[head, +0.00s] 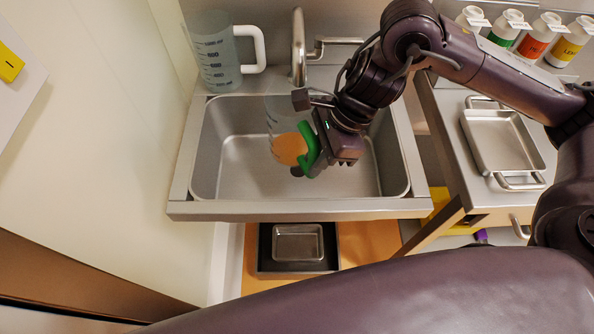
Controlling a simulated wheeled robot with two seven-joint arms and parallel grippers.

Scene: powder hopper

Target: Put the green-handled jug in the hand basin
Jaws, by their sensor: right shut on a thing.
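The green-handled jug (283,118) is clear, with an orange patch showing at its lower end. My right gripper (310,150) is shut on its green handle (309,146). The jug is over the hand basin (240,183), a steel sink, left of my gripper. I cannot tell whether it touches the basin floor. Part of the jug is hidden behind the gripper. My left gripper is not in view.
A white-handled jug (217,60) stands behind the basin at the left. The tap (299,50) rises at the basin's back edge. A metal tray (500,142) lies on the right counter, with several labelled bottles (507,28) behind. A small tray (298,243) sits below the basin.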

